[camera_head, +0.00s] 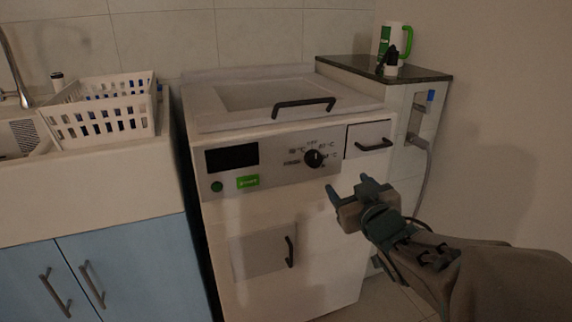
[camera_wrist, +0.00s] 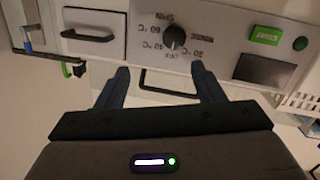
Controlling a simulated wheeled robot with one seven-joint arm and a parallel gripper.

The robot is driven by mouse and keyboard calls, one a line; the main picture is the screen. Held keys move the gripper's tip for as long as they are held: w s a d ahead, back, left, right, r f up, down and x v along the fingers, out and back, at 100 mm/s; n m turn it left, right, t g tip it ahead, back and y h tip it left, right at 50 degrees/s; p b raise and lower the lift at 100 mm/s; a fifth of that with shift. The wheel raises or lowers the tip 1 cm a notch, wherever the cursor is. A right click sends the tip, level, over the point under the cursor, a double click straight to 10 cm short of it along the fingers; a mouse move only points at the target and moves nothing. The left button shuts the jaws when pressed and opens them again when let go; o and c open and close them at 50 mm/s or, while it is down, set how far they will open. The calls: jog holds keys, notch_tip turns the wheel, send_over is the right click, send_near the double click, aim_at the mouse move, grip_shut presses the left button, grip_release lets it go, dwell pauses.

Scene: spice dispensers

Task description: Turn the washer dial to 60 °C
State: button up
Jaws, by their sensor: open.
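The washer (camera_head: 280,200) is a white top-loading machine with a grey control panel. Its dial (camera_head: 313,158) is a round black knob on the right part of the panel, with printed settings around it. In the wrist view, which shows the panel upside down, the dial (camera_wrist: 174,37) lies beyond my fingertips, with a 60 °C label (camera_wrist: 146,34) to its left. The dial's exact pointing is too small to tell. My gripper (camera_head: 347,184) is open and empty, in front of the panel and to the lower right of the dial. Its fingers (camera_wrist: 160,68) are apart and not touching the dial.
The panel has a dark display (camera_head: 231,158), a green start label (camera_head: 248,181) and a green round button (camera_head: 217,186). A drawer (camera_head: 368,138) with a black handle is right of the dial. A black lid handle (camera_head: 303,106) juts above. A white basket (camera_head: 100,110) stands left.

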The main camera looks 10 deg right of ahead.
notch_tip(320, 180, down, 2)
jog(key=y+b, duration=0.1)
jog(key=b, duration=0.1)
jog(key=n+y+p, duration=0.1)
jog(key=p, duration=0.1)
send_near(315, 162)
jog(key=shift+t, duration=0.4)
jog(key=x, duration=0.4)
jog(key=f+x, duration=0.1)
jog(key=x, duration=0.2)
jog(key=shift+w, duration=0.1)
jog(key=shift+w+a+r, duration=0.1)
jog(key=shift+w+a, duration=0.05)
jog(key=shift+w, duration=0.5)
jog(key=c, duration=1)
